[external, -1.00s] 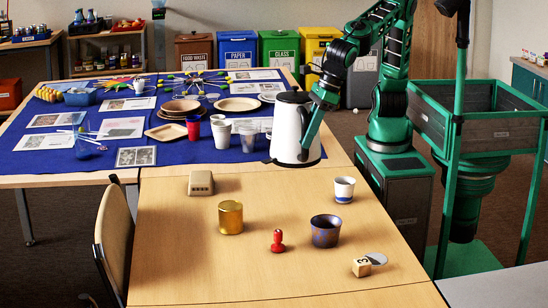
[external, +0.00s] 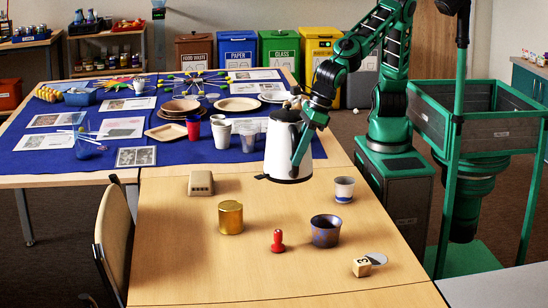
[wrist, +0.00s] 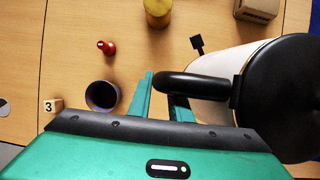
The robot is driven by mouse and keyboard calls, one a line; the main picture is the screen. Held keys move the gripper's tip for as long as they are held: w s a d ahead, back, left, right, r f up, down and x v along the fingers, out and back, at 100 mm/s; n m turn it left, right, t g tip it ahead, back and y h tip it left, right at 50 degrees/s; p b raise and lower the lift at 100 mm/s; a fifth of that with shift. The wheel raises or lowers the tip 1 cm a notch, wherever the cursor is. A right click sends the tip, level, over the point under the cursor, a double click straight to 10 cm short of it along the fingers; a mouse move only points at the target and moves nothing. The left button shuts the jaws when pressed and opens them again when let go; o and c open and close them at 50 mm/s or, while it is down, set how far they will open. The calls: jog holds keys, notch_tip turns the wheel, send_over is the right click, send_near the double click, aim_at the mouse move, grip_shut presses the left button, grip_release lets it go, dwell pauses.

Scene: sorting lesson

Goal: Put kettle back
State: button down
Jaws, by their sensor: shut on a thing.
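The white kettle (external: 281,152) with a black lid stands upright at the far edge of the bare wooden table. Its black lid (wrist: 292,95) and black handle (wrist: 192,85) show in the wrist view at the right. A small black tab (wrist: 197,43) sticks out low on its far side. My gripper (external: 300,148) is at the kettle's right side, shut on the handle; its green fingers (wrist: 163,97) straddle the handle in the wrist view. I cannot tell whether the kettle's base touches the table.
On the wooden table (external: 180,260) are a beige box (external: 200,183), gold tin (external: 230,217), red stamp (external: 278,241), dark cup (external: 325,231), white-and-blue cup (external: 344,189) and number block (external: 361,267). Dishes and cups crowd the blue-covered table (external: 40,165) behind. The wooden table's left front is clear.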

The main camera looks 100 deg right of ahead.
aim_at(285, 139)
jog(key=w+d+f, duration=0.5)
jog(key=w+f, duration=0.3)
jog(key=f, duration=0.1)
jog(key=shift+d+f, duration=0.25)
jog(key=shift+d, duration=0.05)
jog(key=shift+f, duration=0.1)
jog(key=c, duration=1.6)
grip_release()
jog(key=shift+s, duration=0.15)
jog(key=v, duration=1.2)
jog(key=shift+d, duration=0.1)
